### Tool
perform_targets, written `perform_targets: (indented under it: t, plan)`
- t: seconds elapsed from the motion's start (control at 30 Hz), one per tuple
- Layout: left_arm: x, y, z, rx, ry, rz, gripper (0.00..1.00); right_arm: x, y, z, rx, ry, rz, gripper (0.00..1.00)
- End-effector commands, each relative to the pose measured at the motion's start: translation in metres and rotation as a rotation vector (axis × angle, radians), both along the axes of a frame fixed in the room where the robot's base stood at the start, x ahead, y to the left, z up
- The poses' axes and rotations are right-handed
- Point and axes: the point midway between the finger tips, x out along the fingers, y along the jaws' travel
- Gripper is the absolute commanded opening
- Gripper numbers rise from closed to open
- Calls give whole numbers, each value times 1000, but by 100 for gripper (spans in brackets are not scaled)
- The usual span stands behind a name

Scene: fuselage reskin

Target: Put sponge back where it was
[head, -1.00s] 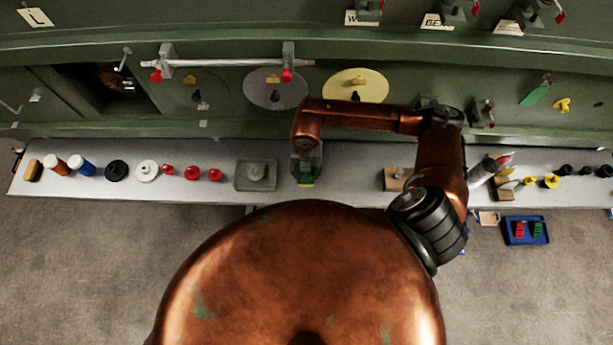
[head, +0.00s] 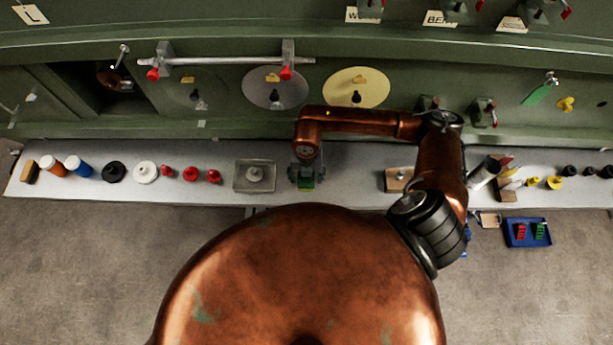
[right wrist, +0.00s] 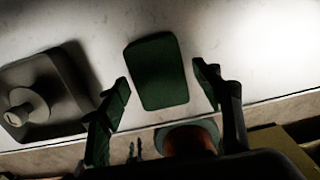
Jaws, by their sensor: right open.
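The sponge (right wrist: 157,72) is a dark green block with rounded corners, lying on the pale bench top. In the head view a green patch of it (head: 306,183) shows just below my right gripper (head: 306,174), which hides most of it. In the right wrist view my right gripper (right wrist: 160,100) is open. Its two fingers stand on either side of the sponge with a gap at each side. My left gripper is in neither view.
A grey square tray (head: 243,186) with a pale knobbed piece stands left of the sponge. A wooden block (head: 393,185) lies to its right. Bottles, discs and red knobs line the bench's left part. The green panel wall (head: 225,130) rises behind.

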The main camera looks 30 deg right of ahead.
Motion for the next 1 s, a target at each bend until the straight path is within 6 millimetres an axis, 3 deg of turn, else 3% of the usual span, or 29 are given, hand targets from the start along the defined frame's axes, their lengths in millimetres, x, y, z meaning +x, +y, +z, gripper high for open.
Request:
perform_targets:
  t: [0.27, 0.7, 1.0]
  plan:
    - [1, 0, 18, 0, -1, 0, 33, 0, 0, 28, -1, -1, 0, 60]
    - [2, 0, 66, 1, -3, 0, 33, 0, 0, 113, -1, -2, 1, 60]
    - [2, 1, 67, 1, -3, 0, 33, 0, 0, 120, 0, 0, 0, 60]
